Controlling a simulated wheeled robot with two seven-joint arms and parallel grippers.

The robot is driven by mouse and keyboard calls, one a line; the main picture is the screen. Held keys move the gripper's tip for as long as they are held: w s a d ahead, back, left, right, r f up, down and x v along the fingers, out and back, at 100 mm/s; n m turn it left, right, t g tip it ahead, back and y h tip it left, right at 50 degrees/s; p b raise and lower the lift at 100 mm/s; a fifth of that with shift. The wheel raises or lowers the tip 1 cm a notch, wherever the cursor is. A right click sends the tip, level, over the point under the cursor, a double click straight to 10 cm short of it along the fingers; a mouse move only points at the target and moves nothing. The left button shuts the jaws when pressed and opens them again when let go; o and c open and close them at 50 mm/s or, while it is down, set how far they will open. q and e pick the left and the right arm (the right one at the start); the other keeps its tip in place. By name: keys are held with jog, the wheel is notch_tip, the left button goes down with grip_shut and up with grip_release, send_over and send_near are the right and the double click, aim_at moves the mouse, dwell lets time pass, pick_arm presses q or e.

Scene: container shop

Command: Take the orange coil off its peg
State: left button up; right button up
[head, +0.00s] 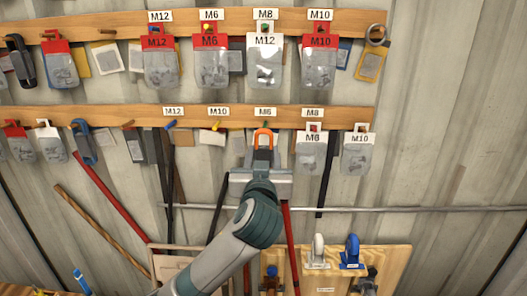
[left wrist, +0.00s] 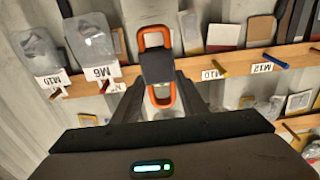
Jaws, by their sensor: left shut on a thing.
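The orange coil (head: 263,133) shows in the head view as an upright orange loop just below the M6 label (head: 265,111) of the lower board. In the left wrist view the coil (left wrist: 145,33) is a long orange loop with a dark band round its middle. My left gripper (head: 262,155) is shut on it, its fingers on either side in the left wrist view (left wrist: 160,88). The green peg (head: 265,125) is mostly hidden, so I cannot tell whether the coil's loop is still around it. My right gripper is not in view.
Bagged packs labelled M6 (head: 310,153) and M10 (head: 357,153) hang close on the right. A yellow peg (head: 216,126) and a blue peg (head: 170,125) stick out on the left. A blue coil (head: 83,143) hangs farther left. A horizontal rail (head: 400,209) runs below.

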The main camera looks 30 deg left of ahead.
pick_arm(q)
jog(key=shift+s+d, duration=0.3)
jog(key=shift+s, duration=0.3)
